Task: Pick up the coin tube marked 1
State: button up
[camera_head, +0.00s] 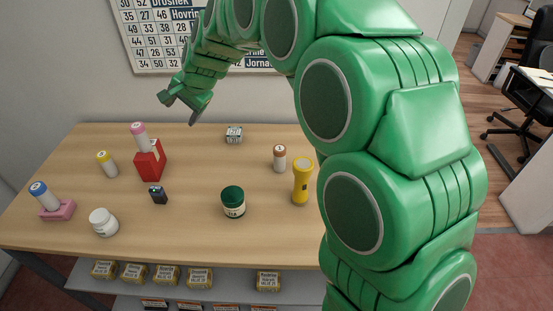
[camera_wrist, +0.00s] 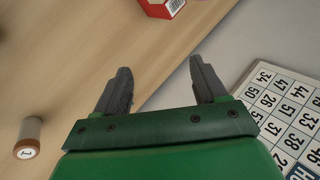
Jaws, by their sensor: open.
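A white coin tube with a brown-orange cap (camera_head: 279,158) stands upright on the table, right of its middle. In the wrist view the tube (camera_wrist: 28,140) is at the lower left, and a "1" shows on its cap end. My gripper (camera_head: 179,108) is open and empty, in the air above the back of the table near the wall. It is well to the left of the tube. In the wrist view the fingers (camera_wrist: 160,66) are spread with nothing between them.
Other tubes have pink (camera_head: 138,130), yellow (camera_head: 106,163) and blue (camera_head: 40,192) caps; the pink-capped one is at the red box (camera_head: 151,163). A yellow flashlight (camera_head: 302,182), green jar (camera_head: 233,203), white jar (camera_head: 103,222), dark small item (camera_head: 158,195) and patterned block (camera_head: 234,135) stand around.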

jog(key=w+d+r+m+g+y, duration=0.15)
jog(key=d+r+m+y, duration=0.35)
jog(key=d, duration=1.1)
jog(key=d+r+m+g+y, duration=0.3)
jog(key=d+m, duration=0.5)
jog(key=d, duration=0.7)
send_near(274, 169)
jog(key=shift+t+h, duration=0.25)
jog(key=shift+h, duration=0.05)
jog(key=r, duration=0.1)
jog(key=a+r, duration=0.1)
jog(key=r, duration=0.1)
jog(key=a+r, duration=0.1)
jog(key=shift+w+a+r, duration=0.15)
jog(key=shift+w+r, duration=0.15)
jog(key=shift+x, duration=3.85)
jog(key=shift+s, duration=0.1)
jog(key=shift+c, duration=0.4)
jog(key=c, duration=1.1)
